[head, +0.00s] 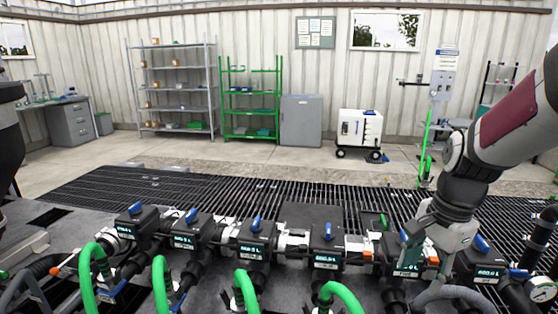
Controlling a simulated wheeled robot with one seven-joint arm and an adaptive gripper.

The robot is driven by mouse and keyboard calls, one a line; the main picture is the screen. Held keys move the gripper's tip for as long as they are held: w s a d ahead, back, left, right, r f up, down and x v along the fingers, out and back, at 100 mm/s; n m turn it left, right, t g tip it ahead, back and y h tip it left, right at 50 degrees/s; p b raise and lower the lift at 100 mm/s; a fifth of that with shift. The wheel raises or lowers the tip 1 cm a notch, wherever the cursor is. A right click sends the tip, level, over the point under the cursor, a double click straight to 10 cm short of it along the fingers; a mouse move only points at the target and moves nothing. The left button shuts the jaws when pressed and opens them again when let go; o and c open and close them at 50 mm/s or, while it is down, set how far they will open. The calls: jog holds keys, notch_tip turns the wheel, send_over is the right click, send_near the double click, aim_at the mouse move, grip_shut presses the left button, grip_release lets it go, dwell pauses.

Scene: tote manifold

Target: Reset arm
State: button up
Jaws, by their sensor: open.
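My arm comes in from the right edge of the head view and reaches down to the manifold. My gripper (424,247) is at its lower end, low over the right part of the manifold, open. It is close to one of the black metering units (408,254) and partly covers it. I cannot tell whether it touches that unit. The row of black units with lit displays and blue handles, such as the one at the middle (327,245), runs across the front. No object shows in my gripper.
Green hoses (245,290) rise in front of the manifold. A pressure gauge (541,289) sits at the lower right. Dark floor grating (200,192) lies behind. Grey shelves (180,85), a green rack (250,98), a grey cabinet (301,120) and a white wheeled unit (359,130) stand farther back.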

jog(key=s+a+r+n+t+p, duration=0.1)
jog(key=s+a+r+n, duration=0.1)
jog(key=s+r+n, duration=0.2)
jog(key=s+a+r+n+t+p, duration=0.1)
jog(key=s+a+r+n, duration=0.2)
jog(key=s, duration=0.6)
jog(key=s+a+r+n+t+p, duration=0.1)
jog(key=s+a+r+n, duration=0.2)
jog(key=s+n, duration=0.4)
jog(key=shift+a+r+n+h+p, duration=0.25)
jog(key=shift+r+n+h+p, duration=0.1)
jog(key=shift+r, duration=0.55)
